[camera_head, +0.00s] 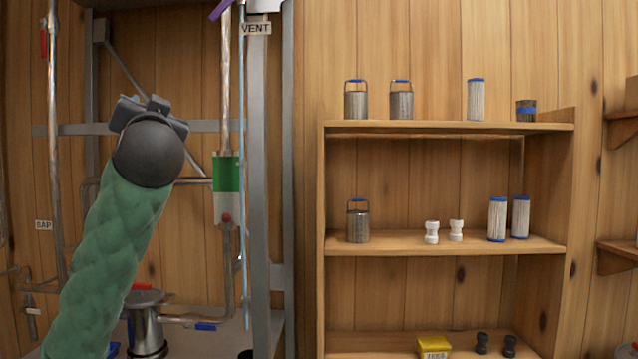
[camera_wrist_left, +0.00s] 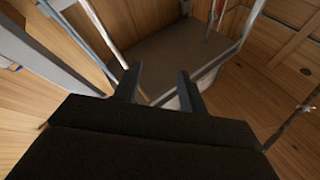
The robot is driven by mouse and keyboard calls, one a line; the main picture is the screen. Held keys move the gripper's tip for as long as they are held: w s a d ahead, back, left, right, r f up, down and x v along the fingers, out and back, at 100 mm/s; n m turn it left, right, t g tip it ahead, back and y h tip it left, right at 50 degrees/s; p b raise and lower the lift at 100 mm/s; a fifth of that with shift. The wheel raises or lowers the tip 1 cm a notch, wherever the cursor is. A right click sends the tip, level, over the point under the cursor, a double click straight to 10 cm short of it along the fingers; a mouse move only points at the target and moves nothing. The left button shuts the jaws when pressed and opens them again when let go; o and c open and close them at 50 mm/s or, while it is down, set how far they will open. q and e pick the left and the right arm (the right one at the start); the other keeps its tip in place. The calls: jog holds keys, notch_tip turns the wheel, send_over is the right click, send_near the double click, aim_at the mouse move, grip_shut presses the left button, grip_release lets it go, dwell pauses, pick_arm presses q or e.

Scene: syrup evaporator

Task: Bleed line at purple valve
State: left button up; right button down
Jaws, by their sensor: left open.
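The purple valve handle (camera_head: 220,10) is at the top edge of the head view, on the vertical pipe beside the "VENT" sign (camera_head: 256,28). It is partly cut off by the frame. My left gripper (camera_head: 152,103) is raised in front of the rack, left of and below the purple handle in the picture and apart from it. My dark wrist hides its fingertips there. In the left wrist view my left gripper (camera_wrist_left: 159,84) is open, with nothing between its fingers. I cannot make out the purple handle in that view. My right gripper is in neither view.
A green-and-white cylinder (camera_head: 228,187) is on the same pipe. A red handle (camera_head: 44,38) is on the left pipe. A metal pot (camera_head: 147,325) stands below, near a blue handle (camera_head: 205,327). A wooden shelf (camera_head: 450,127) with canisters and filters is at the right.

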pick_arm(q)
jog(key=w+d+f+m+g+h, duration=0.1)
jog(key=d+f+g+h, duration=0.15)
jog(key=f, duration=1.05)
jog(key=w+d+f+m+g+h, duration=0.1)
jog(key=d+f+m+h, duration=0.2)
jog(key=f, duration=1)
jog(key=d+f+g+h, duration=0.2)
jog(key=d+f+h, duration=0.15)
jog(key=f, duration=0.95)
jog(key=s+d+f+g+h, duration=0.1)
jog(key=s+f+g, duration=0.2)
jog(key=s+f, duration=0.7)
jog(key=s+d+f+g+h, duration=0.1)
jog(key=s+d+f+g, duration=0.2)
jog(key=f, duration=1.3)
jog(key=s+f+g+h, duration=0.1)
jog(key=s+f+g, duration=0.1)
jog(key=s+f, duration=0.85)
jog(key=s+d+f+g, duration=0.1)
jog(key=s+f+g, duration=0.4)
jog(key=s+f, duration=1)
jog(key=shift+s+d+f+n, duration=0.25)
jog(key=shift+s+n, duration=0.15)
jog(key=shift+s, duration=0.6)
